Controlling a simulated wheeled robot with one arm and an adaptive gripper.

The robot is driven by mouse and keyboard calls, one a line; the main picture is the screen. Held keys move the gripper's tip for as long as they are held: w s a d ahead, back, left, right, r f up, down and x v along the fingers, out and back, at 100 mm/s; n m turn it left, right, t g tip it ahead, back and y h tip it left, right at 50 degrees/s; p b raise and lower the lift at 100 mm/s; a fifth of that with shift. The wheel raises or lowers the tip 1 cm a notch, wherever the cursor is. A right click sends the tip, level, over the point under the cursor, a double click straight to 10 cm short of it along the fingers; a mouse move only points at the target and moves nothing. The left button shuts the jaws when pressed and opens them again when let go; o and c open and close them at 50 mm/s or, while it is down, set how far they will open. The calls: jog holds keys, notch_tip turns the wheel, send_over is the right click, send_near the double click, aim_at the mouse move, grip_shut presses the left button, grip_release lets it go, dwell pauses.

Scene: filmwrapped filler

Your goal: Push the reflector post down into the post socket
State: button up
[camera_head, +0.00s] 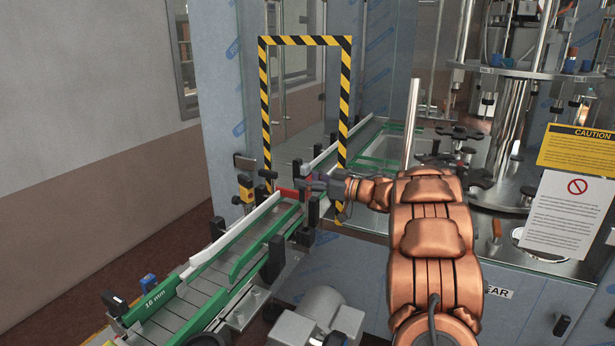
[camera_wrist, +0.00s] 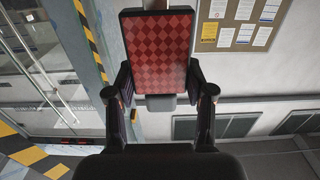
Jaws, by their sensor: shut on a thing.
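The reflector post shows in the wrist view as a rectangular red checked reflector (camera_wrist: 157,46) in a dark frame, with a grey block below it. My gripper (camera_wrist: 158,92) is shut on it, with one finger at each side of its lower part. In the head view, a small red patch of the reflector (camera_head: 289,193) shows just left of my gripper (camera_head: 312,184), beside the conveyor rail. The lower end of the post is hidden. I cannot make out the post socket in either view.
A green-sided conveyor (camera_head: 215,265) runs from lower left towards the back. A yellow-and-black striped frame (camera_head: 346,95) stands over it. A sensor bracket (camera_head: 245,188) is left of the reflector. A vertical metal rod (camera_head: 411,122) stands behind my arm. Machine columns fill the right side.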

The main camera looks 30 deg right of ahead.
aim_at(308, 198)
jog(key=shift+f, duration=0.6)
jog(key=shift+p, duration=0.7)
dwell(1.6)
jog(key=shift+f+b, duration=0.85)
jog(key=shift+f, duration=1.4)
dwell(0.3)
jog(key=o, duration=1.3)
jog(key=shift+o, duration=0.2)
jog(key=v, duration=1.2)
jog(key=shift+w, duration=0.1)
